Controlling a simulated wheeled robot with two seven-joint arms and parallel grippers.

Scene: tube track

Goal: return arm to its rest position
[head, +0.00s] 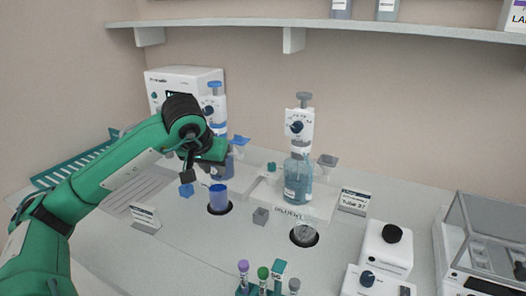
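My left arm (95,180) is green with black joints and reaches in from the left over the bench. Its gripper (188,170) hangs above the bench near the blue cup, with dark fingers pointing down. A small blue block (186,190) shows just below the fingertips; I cannot tell whether they touch it. The finger gap is too small to read. The blue cup (218,197) stands in a dark round recess to the right of the gripper. My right gripper is not in view.
Behind the gripper stands a blue-topped dispenser (214,105), partly hidden by my arm. A grey-topped dispenser bottle (298,175) is at centre. A tube rack (262,290) is at front, a balance (480,250) at right. A shelf (330,27) runs above.

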